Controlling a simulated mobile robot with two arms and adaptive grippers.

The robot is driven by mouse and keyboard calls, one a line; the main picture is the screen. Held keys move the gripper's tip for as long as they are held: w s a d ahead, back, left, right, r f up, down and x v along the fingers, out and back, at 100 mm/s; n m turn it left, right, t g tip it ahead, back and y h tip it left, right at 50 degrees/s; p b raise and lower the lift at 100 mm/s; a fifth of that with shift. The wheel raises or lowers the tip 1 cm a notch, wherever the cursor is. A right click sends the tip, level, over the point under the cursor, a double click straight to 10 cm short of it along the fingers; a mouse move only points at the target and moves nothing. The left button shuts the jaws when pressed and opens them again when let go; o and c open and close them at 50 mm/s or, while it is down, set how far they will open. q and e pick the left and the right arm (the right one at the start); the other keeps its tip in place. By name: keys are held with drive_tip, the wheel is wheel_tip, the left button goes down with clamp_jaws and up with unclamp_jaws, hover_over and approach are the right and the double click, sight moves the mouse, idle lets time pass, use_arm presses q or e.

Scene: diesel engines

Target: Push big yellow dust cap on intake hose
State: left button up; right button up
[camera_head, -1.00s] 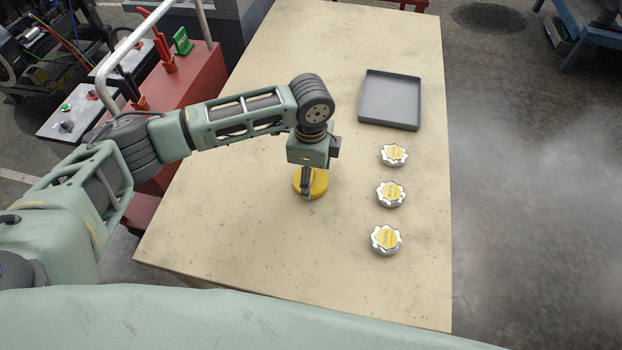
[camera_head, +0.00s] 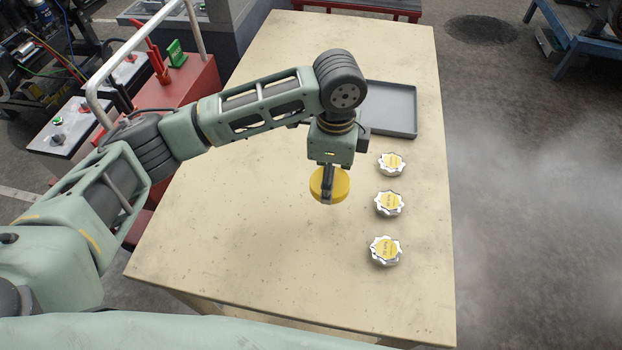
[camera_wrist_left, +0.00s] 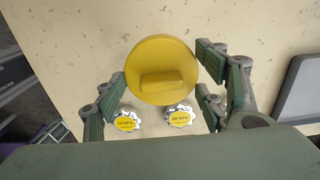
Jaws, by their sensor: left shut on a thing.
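The big yellow dust cap (camera_head: 341,187) is a round disc held in my left gripper (camera_head: 327,183) over the table. It appears raised off the tabletop. In the left wrist view the cap (camera_wrist_left: 160,58) shows face on, with a raised bar across its face, and the fingers of my left gripper (camera_wrist_left: 163,82) stand on either side of it. The exact contact is hard to see. I do not see the intake hose in any view. My right gripper is not in view.
The beige table (camera_head: 240,270) carries several silver caps with yellow labels, such as the front one (camera_head: 386,251), in a row on the right. A grey tray (camera_head: 398,100) lies behind them. A red cart (camera_head: 185,90) with a metal handrail stands left. The table's front left is clear.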

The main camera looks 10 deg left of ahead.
use_arm(q)
drive_tip(key=s+d+r+p, duration=0.2)
drive_tip(key=d+r+p, duration=0.3)
drive_tip(key=r, duration=0.3)
drive_tip(key=shift+d+r, duration=0.3)
drive_tip(key=shift+d, duration=0.05)
drive_tip(key=shift+w, duration=0.1)
idle(0.3)
